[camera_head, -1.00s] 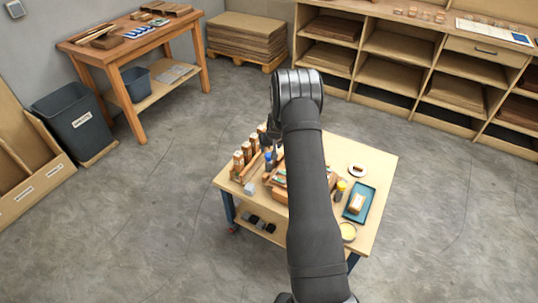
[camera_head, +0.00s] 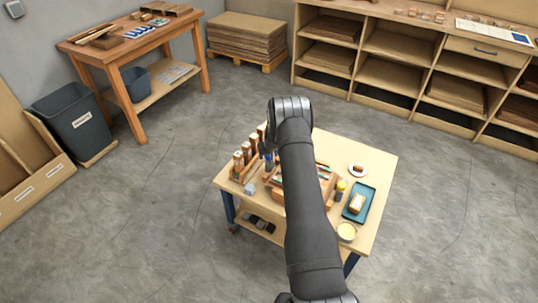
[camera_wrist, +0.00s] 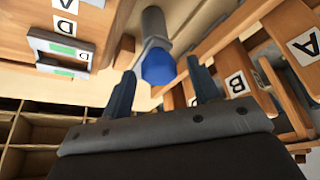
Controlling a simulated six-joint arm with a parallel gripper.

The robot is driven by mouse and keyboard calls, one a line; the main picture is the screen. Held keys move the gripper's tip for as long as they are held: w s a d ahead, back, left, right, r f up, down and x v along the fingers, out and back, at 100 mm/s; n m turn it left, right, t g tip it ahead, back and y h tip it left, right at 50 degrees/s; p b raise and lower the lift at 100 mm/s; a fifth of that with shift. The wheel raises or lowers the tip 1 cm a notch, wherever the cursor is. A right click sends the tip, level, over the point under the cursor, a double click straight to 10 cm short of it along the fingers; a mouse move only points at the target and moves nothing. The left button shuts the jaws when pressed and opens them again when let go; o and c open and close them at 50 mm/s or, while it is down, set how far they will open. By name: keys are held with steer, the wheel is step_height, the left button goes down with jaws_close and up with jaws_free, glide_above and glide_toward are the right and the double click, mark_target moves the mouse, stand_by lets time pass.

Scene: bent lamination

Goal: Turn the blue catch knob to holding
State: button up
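The blue catch knob (camera_wrist: 158,66) shows in the wrist view at the end of a grey cylindrical stem (camera_wrist: 153,24). My gripper (camera_wrist: 160,78) is open, with one dark finger on each side of the knob and a visible gap to both. The fingertips lie about level with the knob. In the head view the knob (camera_head: 268,158) is a small blue spot at the left of the small table, close to my gripper (camera_head: 266,150). My arm covers part of the table there, and the knob's exact turn cannot be told.
Wooden pieces lettered A and B (camera_wrist: 237,84) stand close on the right in the wrist view. A wooden block with a D label and a metal plate (camera_wrist: 60,48) is on the left.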

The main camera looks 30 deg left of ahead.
steer(key=c, duration=0.9)
steer(key=shift+m, duration=0.5)
steer(key=m+h, duration=0.1)
steer(key=m, duration=0.1)
steer(key=m+t, duration=0.1)
steer(key=m, duration=0.1)
steer(key=shift+s+a+h, duration=0.1)
steer(key=shift+h, duration=0.3)
steer(key=m, duration=0.2)
steer(key=m+h, duration=0.1)
steer(key=m, duration=0.1)
steer(key=shift+a+m+h, duration=0.1)
steer(key=shift+m+h, duration=0.2)
steer(key=m+h, duration=0.1)
steer(key=m, duration=0.3)
steer(key=shift+f+h, duration=0.1)
steer(key=shift+h, duration=0.3)
steer(key=shift+a+m+g+h, duration=0.1)
steer(key=shift+m+g+h, duration=0.2)
steer(key=shift+m, duration=0.75)
steer(key=shift+a+m+g+h, duration=0.1)
steer(key=shift+m+g+h, duration=0.15)
steer(key=shift+m, duration=0.8)
steer(key=o, duration=1)
